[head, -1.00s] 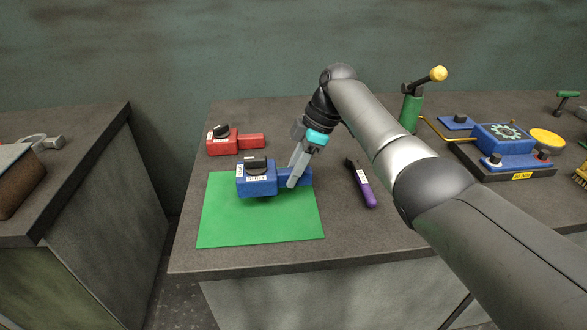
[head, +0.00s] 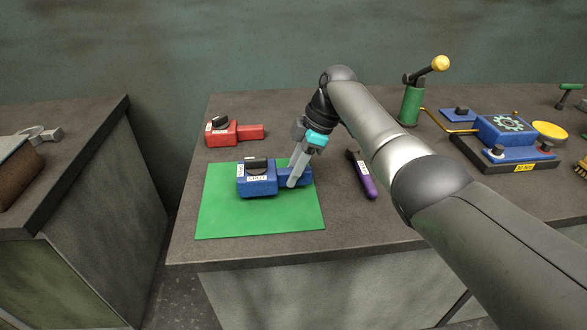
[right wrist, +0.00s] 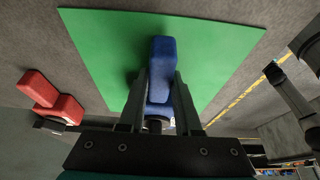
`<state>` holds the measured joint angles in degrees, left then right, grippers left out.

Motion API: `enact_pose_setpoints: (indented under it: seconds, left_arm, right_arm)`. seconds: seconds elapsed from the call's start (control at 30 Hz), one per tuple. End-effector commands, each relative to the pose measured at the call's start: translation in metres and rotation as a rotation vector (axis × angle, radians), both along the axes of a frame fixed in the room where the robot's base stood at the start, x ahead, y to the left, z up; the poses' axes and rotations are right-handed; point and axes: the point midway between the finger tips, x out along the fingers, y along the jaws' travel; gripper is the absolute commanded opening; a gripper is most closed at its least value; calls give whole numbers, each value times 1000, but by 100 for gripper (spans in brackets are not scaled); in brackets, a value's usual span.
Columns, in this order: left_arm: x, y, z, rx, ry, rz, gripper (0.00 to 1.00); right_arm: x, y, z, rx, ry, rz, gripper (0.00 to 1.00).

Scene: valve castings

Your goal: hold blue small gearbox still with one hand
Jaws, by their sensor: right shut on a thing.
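The blue small gearbox (head: 257,184) sits on the green mat (head: 225,222) near the bench's front left. It has a black knob on top and a white label, and a narrower blue part sticks out to the right. My right gripper (head: 294,180) is shut on that narrower part. In the right wrist view the fingers (right wrist: 160,95) lie on both sides of the blue gearbox (right wrist: 161,60), and the gripper body hides part of it. My left gripper is in neither view.
A red gearbox (head: 222,134) lies behind the mat. A purple-handled tool (head: 364,178) lies right of the mat. A green stand with a yellow ball lever (head: 411,103) and a blue machine (head: 510,140) stand further right. Another bench (head: 80,170) is at left, across a gap.

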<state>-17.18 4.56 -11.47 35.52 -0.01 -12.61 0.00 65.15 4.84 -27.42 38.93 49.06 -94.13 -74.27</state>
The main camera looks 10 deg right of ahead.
Motion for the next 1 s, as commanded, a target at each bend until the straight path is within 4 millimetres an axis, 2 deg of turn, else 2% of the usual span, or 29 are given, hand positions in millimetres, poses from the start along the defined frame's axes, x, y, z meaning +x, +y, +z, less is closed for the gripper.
enact_pose_setpoints:
  seconds: [0.87, 0.9, 1.0]
  left_arm:
    - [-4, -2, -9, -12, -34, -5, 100]
    - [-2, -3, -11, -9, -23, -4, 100]
    - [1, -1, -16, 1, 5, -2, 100]
  right_arm:
    - [1, 1, -21, 6, -5, 0, 0]
    - [0, 0, -24, 0, 0, -1, 36]
    - [0, 0, -25, 0, 0, -1, 47]
